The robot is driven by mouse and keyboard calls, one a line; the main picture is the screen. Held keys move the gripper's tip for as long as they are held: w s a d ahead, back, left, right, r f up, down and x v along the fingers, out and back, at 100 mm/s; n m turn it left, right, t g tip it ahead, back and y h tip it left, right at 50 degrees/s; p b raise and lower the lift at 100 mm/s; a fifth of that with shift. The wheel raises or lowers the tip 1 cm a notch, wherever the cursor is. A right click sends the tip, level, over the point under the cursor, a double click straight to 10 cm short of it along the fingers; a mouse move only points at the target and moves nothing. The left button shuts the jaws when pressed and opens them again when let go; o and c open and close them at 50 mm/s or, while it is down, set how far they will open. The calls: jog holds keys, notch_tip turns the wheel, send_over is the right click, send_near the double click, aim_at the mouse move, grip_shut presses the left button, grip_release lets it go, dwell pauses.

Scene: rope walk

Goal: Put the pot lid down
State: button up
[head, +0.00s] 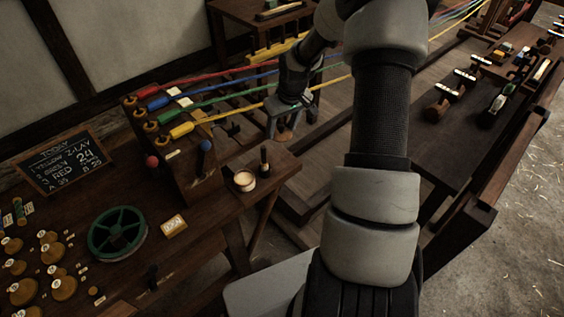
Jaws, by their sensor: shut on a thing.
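My gripper (284,122) hangs pointing down past the right end of the workbench, beyond the pot. It is shut on a small brown thing, the pot lid (284,133), which shows only in part between the fingers. The pot (244,182) is small and round, with a pale top and no lid on it. It stands upright near the right end of the bench (205,225), apart from my gripper.
A dark upright handle (264,158) stands just behind the pot. A green wheel (118,232), a small cream block (173,226) and a chalkboard (63,161) take up the bench further left.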

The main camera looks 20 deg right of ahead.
aim_at(286, 139)
notch_tip(286, 139, down, 12)
jog(key=b, duration=0.7)
jog(key=shift+f, duration=0.2)
jog(key=shift+f, duration=0.1)
jog(key=shift+f, duration=0.15)
jog(key=o, duration=0.7)
jog(key=shift+o, duration=0.2)
jog(key=shift+r, duration=0.4)
jog(key=p+v, duration=0.1)
jog(key=v, duration=1)
jog(key=shift+r, duration=0.3)
